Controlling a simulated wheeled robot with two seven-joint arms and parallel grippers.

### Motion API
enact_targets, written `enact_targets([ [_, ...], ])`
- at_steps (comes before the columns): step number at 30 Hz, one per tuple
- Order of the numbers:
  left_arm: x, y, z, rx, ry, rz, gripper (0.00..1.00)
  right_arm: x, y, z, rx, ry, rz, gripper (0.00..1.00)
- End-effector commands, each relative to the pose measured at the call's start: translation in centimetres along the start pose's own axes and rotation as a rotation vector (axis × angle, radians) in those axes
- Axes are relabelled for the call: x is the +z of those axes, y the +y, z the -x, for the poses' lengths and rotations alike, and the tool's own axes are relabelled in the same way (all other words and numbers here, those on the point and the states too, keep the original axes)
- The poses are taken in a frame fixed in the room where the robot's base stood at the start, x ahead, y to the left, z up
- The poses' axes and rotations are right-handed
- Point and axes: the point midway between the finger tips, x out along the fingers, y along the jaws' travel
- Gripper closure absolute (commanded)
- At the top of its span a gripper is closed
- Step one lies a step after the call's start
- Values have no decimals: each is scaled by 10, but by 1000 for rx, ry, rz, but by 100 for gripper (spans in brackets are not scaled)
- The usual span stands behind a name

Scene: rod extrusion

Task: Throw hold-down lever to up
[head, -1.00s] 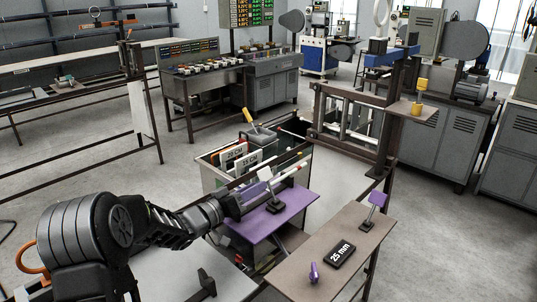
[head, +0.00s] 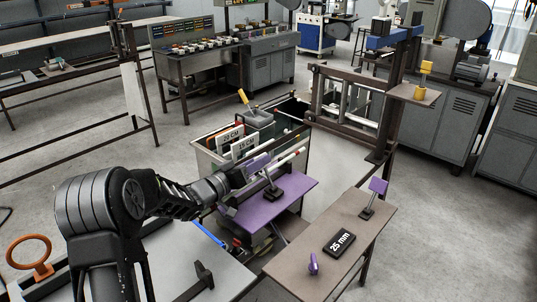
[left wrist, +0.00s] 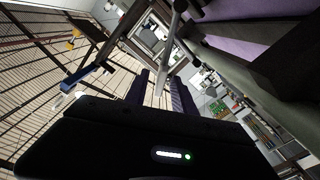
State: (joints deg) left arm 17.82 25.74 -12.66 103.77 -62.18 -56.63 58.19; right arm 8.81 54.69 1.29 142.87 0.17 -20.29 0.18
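A lever with a dark base and a purple paddle (head: 258,163) stands on the purple shelf (head: 297,187) at the centre of the head view. Its paddle is up and tilted to the left. My left gripper (head: 240,184) is just left of this lever, and its fingertips are hard to make out there. In the left wrist view the two dark fingers of my left gripper (left wrist: 164,92) are apart, with a thin grey rod (left wrist: 172,42) seen between or beyond them. Contact cannot be told. My right gripper is out of view.
A second purple-paddled lever (head: 377,187) stands on the brown table (head: 300,262), near a black "25 mm" block (head: 340,242) and a small purple knob (head: 313,264). A yellow-handled lever (head: 246,100) is behind the tank (head: 205,160). A yellow-topped lever (head: 425,72) stands farther right.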

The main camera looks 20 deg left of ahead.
Motion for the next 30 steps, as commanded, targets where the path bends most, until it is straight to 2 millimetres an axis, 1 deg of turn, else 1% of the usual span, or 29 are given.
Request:
enact_targets([
  [1, -1, 2, -10, 2, -1, 0, 69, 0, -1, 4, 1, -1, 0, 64],
  [3, -1, 2, -20, 3, -1, 0, 69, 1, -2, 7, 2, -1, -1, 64],
  [6, -1, 1, -34, 1, -1, 0, 69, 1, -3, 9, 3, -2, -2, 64],
  [9, -1, 1, -43, 1, -1, -1, 69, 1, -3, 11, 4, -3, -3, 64],
  [13, 0, 0, -47, 1, 0, -1, 69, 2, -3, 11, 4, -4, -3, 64],
  [19, 0, 0, -47, 0, 0, 0, 69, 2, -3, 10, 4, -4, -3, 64],
  [30, 0, 0, -46, 0, 0, 0, 99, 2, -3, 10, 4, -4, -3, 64],
])
